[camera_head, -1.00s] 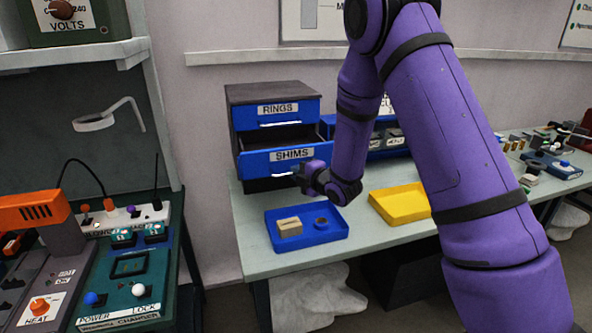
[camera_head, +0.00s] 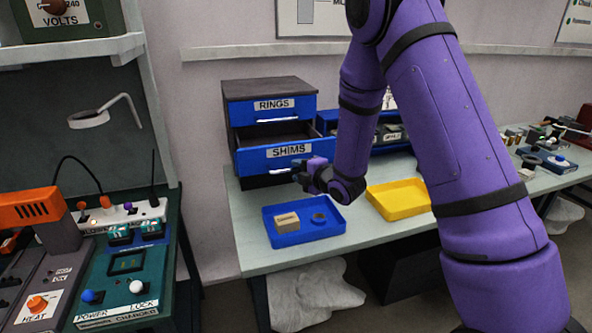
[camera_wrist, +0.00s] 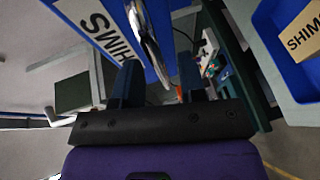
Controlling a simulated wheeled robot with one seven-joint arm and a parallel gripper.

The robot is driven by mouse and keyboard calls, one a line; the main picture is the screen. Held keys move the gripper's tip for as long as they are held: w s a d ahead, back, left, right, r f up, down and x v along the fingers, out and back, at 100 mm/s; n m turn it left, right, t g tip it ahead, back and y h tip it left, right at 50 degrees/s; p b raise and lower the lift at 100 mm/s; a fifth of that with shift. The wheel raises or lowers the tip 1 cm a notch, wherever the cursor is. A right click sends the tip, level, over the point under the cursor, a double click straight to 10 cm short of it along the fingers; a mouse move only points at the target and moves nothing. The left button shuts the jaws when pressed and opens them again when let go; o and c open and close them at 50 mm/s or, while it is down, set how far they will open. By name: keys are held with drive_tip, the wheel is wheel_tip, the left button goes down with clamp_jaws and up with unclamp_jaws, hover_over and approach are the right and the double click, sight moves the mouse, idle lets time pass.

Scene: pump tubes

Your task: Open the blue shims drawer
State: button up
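The blue shims drawer (camera_head: 273,155) is the lower drawer of a dark cabinet (camera_head: 268,88). It stands pulled out, with its dark inside showing above the labelled front. Its pale handle (camera_head: 280,171) is low on the front. My gripper (camera_head: 298,170) is at the right part of this handle. In the wrist view, the drawer front (camera_wrist: 90,25) is at upper left and the handle (camera_wrist: 142,32) runs down toward the gap between my fingers. My gripper (camera_wrist: 160,80) is open, its fingers well apart. Whether a finger touches the handle I cannot tell.
The blue rings drawer (camera_head: 270,108) above is shut. A blue tray (camera_head: 283,239) with a tan box (camera_head: 287,219) and a dark ring (camera_head: 318,218) lies below my gripper. A yellow tray (camera_head: 400,200) is to the right. A bench with devices (camera_head: 120,280) stands at left.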

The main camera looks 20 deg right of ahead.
drive_tip(key=v, duration=0.9)
drive_tip(key=shift+r, duration=0.1)
drive_tip(key=s+d+r+m+g+h, duration=0.2)
drive_tip(key=s+r+m+h, duration=0.15)
drive_tip(key=r+m, duration=0.3)
drive_tip(key=s+d+r+m+g+h, duration=0.25)
drive_tip(key=s+r+m, duration=0.25)
drive_tip(key=r, duration=0.3)
drive_tip(key=s+a+r+m+g, duration=0.1)
drive_tip(key=s+m, duration=0.4)
drive_tip(key=s, duration=0.7)
drive_tip(key=s+a+r+m+g, duration=0.1)
drive_tip(key=s+r+m+g, duration=0.3)
drive_tip(key=s, duration=0.8)
wheel_tip(320, 180, up, 2)
drive_tip(key=shift+r+m, duration=0.2)
drive_tip(key=shift+m, duration=0.35)
